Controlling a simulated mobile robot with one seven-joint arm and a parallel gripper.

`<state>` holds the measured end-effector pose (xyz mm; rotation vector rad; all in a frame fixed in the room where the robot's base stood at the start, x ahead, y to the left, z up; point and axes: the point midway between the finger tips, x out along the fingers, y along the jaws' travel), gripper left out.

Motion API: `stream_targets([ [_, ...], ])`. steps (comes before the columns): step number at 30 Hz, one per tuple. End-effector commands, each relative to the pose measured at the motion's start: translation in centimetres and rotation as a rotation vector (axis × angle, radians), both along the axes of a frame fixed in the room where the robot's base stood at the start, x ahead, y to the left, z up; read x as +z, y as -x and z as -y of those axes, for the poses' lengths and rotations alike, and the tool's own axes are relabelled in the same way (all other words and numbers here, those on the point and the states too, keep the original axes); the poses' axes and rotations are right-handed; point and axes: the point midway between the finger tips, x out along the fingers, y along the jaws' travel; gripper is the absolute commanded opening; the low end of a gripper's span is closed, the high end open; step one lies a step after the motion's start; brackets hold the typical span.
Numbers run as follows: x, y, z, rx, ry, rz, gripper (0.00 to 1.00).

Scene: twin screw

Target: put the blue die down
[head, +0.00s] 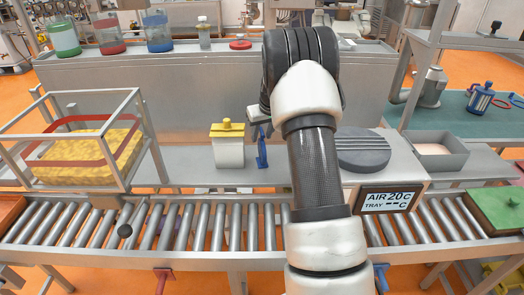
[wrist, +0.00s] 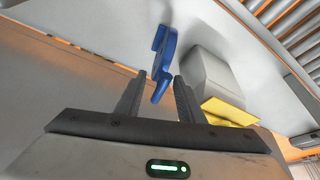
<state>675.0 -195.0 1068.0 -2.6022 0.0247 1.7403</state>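The blue die (head: 261,150) is a slim upright piece with a rounded, cut-out part. In the head view it stands at the grey bench, just right of a white container with a yellow lid, and its foot seems to be at the bench top. My gripper (head: 258,115) is at its upper end, partly hidden by my arm. In the wrist view the blue die (wrist: 162,55) reaches between the two fingertips of my gripper (wrist: 160,85). The fingers stand apart, with narrow gaps seen on both sides of the die; contact is not clear.
The yellow-lidded white container (head: 228,148) stands close by on the left. A dark round disc (head: 362,150) and a grey tray (head: 436,152) are to the right. A roller conveyor (head: 180,226) runs in front. A caged yellow block (head: 85,155) is at left. Bench left of the container is clear.

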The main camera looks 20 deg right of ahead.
Motion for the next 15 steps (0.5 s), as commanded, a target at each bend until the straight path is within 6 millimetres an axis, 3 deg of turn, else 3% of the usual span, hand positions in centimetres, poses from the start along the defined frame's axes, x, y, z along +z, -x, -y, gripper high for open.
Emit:
stream_targets([
  [5,0.02,-0.04,-0.01,0.001,0.000,0.001,0.35],
  [11,0.03,-0.02,-0.02,0.001,0.000,0.001,0.03],
  [15,0.04,-0.02,-0.02,0.001,0.000,0.001,0.00],
])
